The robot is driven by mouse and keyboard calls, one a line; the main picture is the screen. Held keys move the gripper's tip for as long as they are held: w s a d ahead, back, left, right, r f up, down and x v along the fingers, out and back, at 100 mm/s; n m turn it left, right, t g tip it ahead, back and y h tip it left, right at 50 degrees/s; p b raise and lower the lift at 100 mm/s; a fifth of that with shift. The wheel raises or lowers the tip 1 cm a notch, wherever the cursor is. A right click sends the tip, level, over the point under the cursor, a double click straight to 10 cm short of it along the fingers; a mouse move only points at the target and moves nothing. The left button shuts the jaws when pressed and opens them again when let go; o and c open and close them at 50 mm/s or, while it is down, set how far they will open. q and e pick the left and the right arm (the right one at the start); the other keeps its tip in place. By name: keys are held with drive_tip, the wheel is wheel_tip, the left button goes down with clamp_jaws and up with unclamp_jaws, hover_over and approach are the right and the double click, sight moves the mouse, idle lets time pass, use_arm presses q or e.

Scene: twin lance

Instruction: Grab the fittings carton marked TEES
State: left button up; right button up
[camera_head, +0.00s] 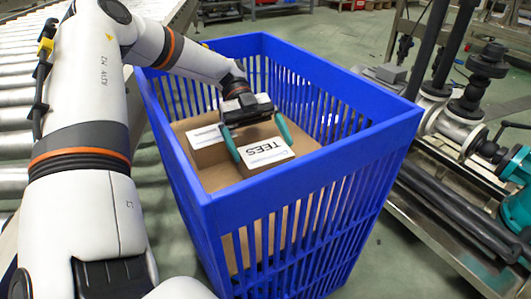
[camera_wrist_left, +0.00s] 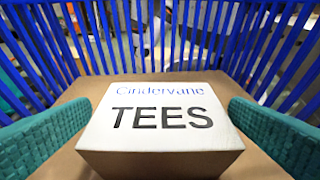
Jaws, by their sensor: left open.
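The carton marked TEES (camera_head: 265,153) is a brown box with a white label on top, inside the blue slatted crate (camera_head: 301,183). In the left wrist view the carton (camera_wrist_left: 160,118) fills the lower middle, its label reading "Cindervane TEES". My left gripper (camera_head: 259,143) reaches down into the crate with its two teal fingers apart. One finger is on each side of the carton in the left wrist view, with a gap visible near each side. I cannot tell how deep the fingertips reach beside it. My right gripper is not in view.
Another white-labelled brown box (camera_head: 204,137) is left of the carton in the crate. The crate's tall walls surround the gripper. A roller conveyor (camera_head: 15,95) runs at the left. A metal bench with pipes and valves (camera_head: 455,215) stands at the right.

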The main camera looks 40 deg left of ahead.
use_arm(q)
drive_tip(key=shift+s+d, duration=0.1)
drive_tip(key=shift+d, duration=0.1)
drive_tip(key=c, duration=0.9)
drive_tip(key=shift+r, duration=0.1)
